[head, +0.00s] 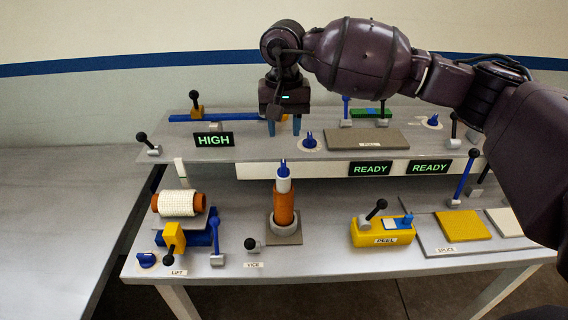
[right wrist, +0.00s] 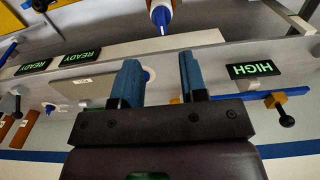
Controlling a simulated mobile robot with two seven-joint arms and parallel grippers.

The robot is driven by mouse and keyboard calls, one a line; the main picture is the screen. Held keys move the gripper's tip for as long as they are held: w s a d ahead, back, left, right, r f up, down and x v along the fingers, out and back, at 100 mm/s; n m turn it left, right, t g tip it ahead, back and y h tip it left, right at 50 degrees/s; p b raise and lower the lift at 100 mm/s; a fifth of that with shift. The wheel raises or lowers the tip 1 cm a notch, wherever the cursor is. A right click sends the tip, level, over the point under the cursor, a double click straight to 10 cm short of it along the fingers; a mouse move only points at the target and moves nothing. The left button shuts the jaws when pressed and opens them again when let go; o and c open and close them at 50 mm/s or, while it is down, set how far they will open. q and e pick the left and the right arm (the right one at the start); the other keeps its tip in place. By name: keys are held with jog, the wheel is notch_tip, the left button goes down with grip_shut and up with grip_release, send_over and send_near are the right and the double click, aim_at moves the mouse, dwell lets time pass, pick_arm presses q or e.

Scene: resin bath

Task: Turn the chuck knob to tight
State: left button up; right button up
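No label reading "chuck" is legible, so I cannot tell for sure which knob it is. A blue knob on a white disc (head: 309,142) sits on the upper shelf, just right of my right gripper (head: 284,130). In the right wrist view a white and blue piece (right wrist: 148,75), probably this knob, shows partly behind a finger. Other blue knobs stand at the shelf's right (head: 433,121) and the bench's lower left (head: 147,260). My right gripper (right wrist: 160,82) is open and empty, fingers pointing down. My left gripper is not in view.
A HIGH display (head: 213,140) stands left of the gripper, and two READY displays (head: 370,169) are on the shelf's front. An orange cylinder with white and blue top (head: 284,205) stands below. A grey plate (head: 367,139) lies right of the near knob. Several black-balled levers surround.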

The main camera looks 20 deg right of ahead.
aim_at(283, 163)
notch_tip(283, 163, down, 10)
jog(key=shift+a+f+p, duration=0.1)
jog(key=shift+f+p, duration=0.15)
jog(key=shift+p, duration=0.6)
jog(key=c, duration=0.6)
